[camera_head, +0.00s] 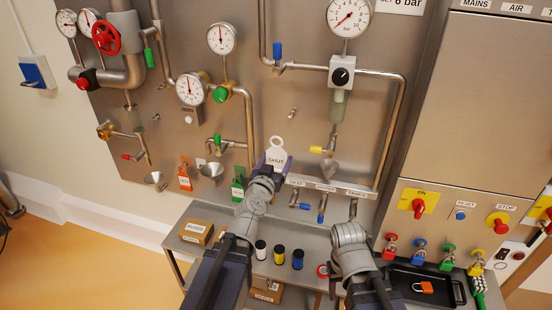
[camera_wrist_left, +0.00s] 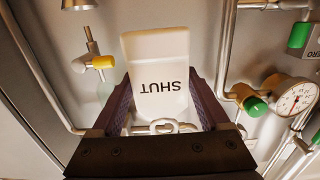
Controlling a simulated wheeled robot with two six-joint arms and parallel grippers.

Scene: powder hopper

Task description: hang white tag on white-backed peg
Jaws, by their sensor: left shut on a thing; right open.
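The white tag (camera_head: 275,157), marked SHUT, is held upright in my left gripper (camera_head: 271,170), with its ring at the top, in front of the steel panel. In the left wrist view the tag (camera_wrist_left: 158,75) is between the two fingers, its lettering upside down and its ring near the bottom. A small white disc (camera_head: 188,119) on the panel, up and left of the tag, may be the white-backed peg; it is too small to be sure. The tag is apart from it. My right gripper (camera_head: 349,236) is low at the right, empty as far as I see; its fingertips are hidden.
An orange tag (camera_head: 184,178) and a green tag (camera_head: 238,187) hang on the panel to the left. Funnels, gauges and pipes stick out around them. A shelf (camera_head: 230,232) below carries small cylinders and boxes. A black tray (camera_head: 408,281) holds an orange padlock.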

